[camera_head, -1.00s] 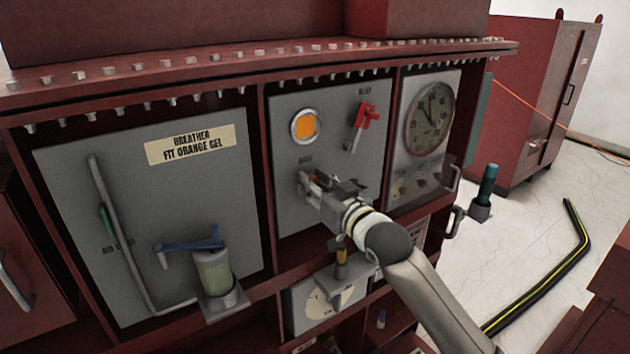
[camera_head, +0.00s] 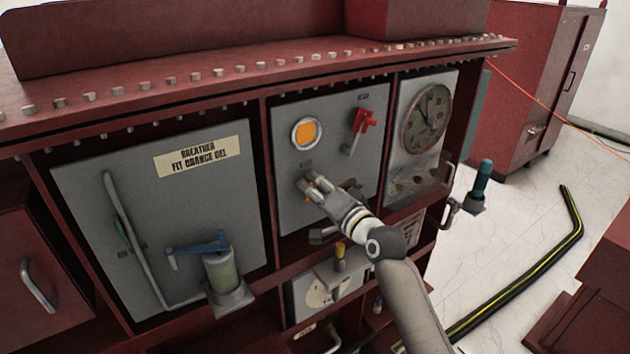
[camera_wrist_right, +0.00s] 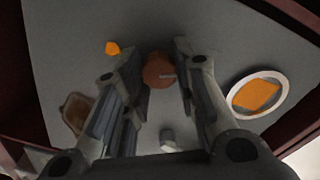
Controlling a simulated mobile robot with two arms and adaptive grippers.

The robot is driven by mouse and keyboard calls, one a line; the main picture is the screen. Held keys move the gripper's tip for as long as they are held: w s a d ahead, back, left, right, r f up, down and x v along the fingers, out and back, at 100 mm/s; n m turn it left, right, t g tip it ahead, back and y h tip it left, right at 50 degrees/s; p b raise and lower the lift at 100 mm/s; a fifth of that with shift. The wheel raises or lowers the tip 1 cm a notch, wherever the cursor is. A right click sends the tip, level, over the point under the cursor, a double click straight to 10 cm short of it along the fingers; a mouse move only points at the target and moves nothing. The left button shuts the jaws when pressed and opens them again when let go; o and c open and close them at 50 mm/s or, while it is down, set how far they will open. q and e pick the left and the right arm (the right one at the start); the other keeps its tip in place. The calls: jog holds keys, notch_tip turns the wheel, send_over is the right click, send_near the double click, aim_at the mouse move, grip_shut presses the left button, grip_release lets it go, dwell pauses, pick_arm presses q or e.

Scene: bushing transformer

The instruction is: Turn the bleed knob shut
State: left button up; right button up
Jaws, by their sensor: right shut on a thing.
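The bleed knob (camera_wrist_right: 159,71) is a round, brown-orange knob on the grey middle panel (camera_head: 285,155). In the right wrist view it sits between the fingertips of my right gripper (camera_wrist_right: 165,75). In the head view my right gripper (camera_head: 311,184) reaches the panel below the round orange window (camera_head: 306,133), and its fingers hide the knob. The gripper is shut on the knob, with a finger on each side. The knob's marking is too blurred to read. My left gripper is not in view.
A red lever (camera_head: 361,125) is to the upper right and a dial gauge (camera_head: 427,118) beyond it. The left panel carries a breather label (camera_head: 204,158), a blue-handled valve (camera_head: 205,246) and a gel cylinder (camera_head: 222,271). A yellow-tipped fitting (camera_head: 340,258) lies below my right wrist.

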jog(key=shift+r+m+p, duration=0.1)
jog(key=shift+m+p, duration=0.95)
jog(key=shift+m, duration=1.05)
jog(key=o, duration=1.1)
jog(key=shift+c, duration=0.2)
jog(key=shift+d, duration=0.1)
jog(key=v, duration=1.2)
jog(key=shift+w, duration=0.1)
